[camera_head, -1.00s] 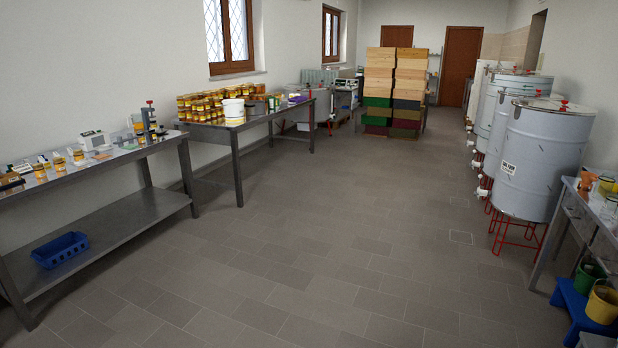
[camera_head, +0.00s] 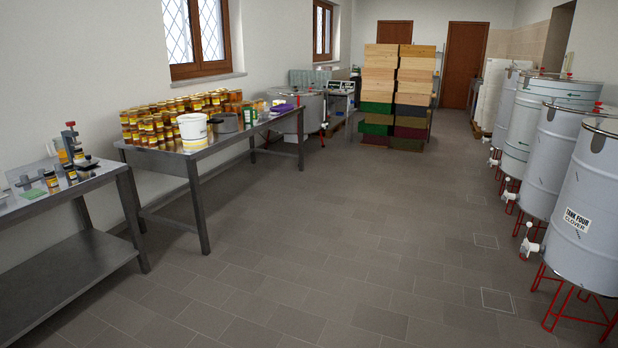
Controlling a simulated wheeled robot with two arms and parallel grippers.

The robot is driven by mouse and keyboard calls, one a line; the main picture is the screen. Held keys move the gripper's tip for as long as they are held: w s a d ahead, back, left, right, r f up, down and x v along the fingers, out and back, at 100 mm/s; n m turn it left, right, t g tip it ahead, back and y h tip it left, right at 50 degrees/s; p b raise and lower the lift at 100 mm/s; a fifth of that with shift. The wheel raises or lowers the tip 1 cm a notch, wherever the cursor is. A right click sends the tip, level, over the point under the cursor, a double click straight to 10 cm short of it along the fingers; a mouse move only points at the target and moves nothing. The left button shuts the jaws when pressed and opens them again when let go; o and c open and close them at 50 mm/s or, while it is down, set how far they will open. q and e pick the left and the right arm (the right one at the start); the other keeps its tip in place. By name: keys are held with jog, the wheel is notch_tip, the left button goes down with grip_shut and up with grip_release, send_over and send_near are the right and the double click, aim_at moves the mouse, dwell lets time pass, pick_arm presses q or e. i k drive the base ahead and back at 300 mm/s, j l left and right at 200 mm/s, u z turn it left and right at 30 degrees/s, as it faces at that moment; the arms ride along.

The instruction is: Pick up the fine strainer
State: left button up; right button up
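I cannot make out a fine strainer in this view. A grey pot-like vessel (camera_head: 226,122) stands on the middle steel table, just right of a white bucket (camera_head: 192,130), but I cannot tell whether it is a strainer. Neither of my grippers shows in the head view.
A steel table (camera_head: 205,150) with many honey jars stands at the left, behind a nearer steel bench (camera_head: 75,190). Stacked hive boxes (camera_head: 398,90) stand at the back. The tiled floor (camera_head: 350,260) between is clear.

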aim_at(264, 115)
jog(key=i, duration=5.2)
jog(key=i+l, duration=0.1)
jog(key=i, duration=2.5)
jog(key=j+u, duration=0.05)
jog(key=j, duration=0.05)
